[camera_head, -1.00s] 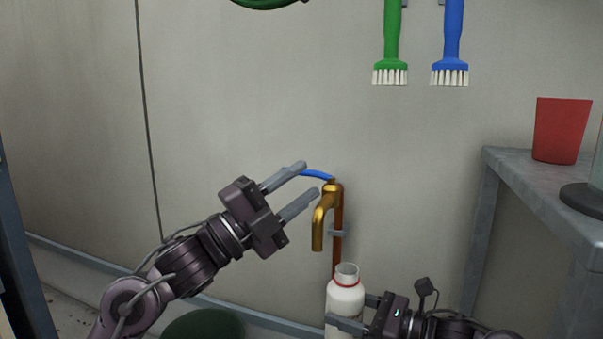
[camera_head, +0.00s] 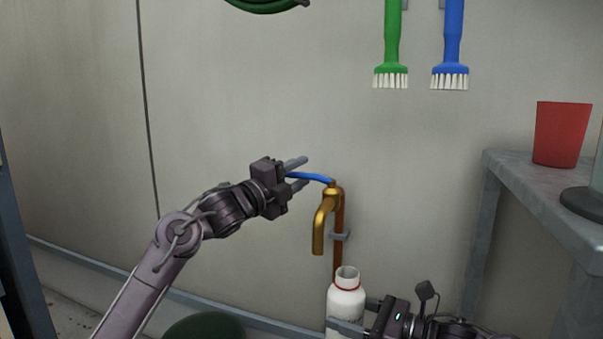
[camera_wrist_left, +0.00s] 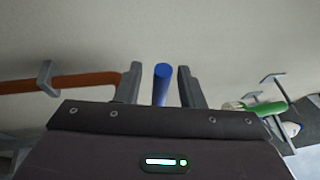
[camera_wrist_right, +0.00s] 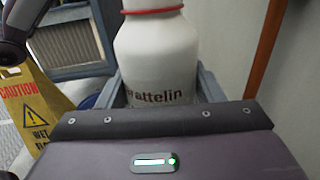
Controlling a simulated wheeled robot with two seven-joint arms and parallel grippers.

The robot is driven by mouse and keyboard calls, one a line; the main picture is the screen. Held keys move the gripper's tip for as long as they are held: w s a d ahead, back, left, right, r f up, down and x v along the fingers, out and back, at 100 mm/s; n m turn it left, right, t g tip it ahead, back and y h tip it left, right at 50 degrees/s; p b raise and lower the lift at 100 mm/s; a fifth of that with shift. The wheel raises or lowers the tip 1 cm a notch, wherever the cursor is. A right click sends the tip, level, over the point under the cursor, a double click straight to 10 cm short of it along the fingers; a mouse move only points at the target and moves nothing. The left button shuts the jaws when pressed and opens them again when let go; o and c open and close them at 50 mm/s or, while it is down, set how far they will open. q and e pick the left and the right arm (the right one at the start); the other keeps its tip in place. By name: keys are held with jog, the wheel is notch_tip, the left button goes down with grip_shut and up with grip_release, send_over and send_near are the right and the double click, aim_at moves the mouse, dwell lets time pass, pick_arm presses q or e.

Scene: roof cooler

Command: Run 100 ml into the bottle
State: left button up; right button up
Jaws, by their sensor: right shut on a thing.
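The brass tap (camera_head: 325,215) is fixed to a copper pipe (camera_head: 338,260) on the wall, spout pointing down. Its blue lever (camera_head: 312,177) sticks out to the left. My left gripper (camera_head: 300,173) is open at the lever; in the left wrist view the blue lever (camera_wrist_left: 161,85) stands between the two fingers with gaps on both sides. The white bottle (camera_head: 346,300), with a red ring and open neck, is upright below the tap, its mouth slightly right of the spout in the head view. My right gripper (camera_head: 348,325) is shut on the bottle (camera_wrist_right: 158,55). No water is visible.
A grey shelf (camera_head: 520,180) with a red cup (camera_head: 561,134) stands at the right. Green (camera_head: 390,45) and blue (camera_head: 452,45) brushes hang above. A yellow caution sign (camera_wrist_right: 40,110) shows in the right wrist view. The wall left of the tap is clear.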

pick_arm(q)
jog(key=shift+w+d+r, duration=0.1)
jog(key=shift+w+d, duration=0.3)
grip_shut()
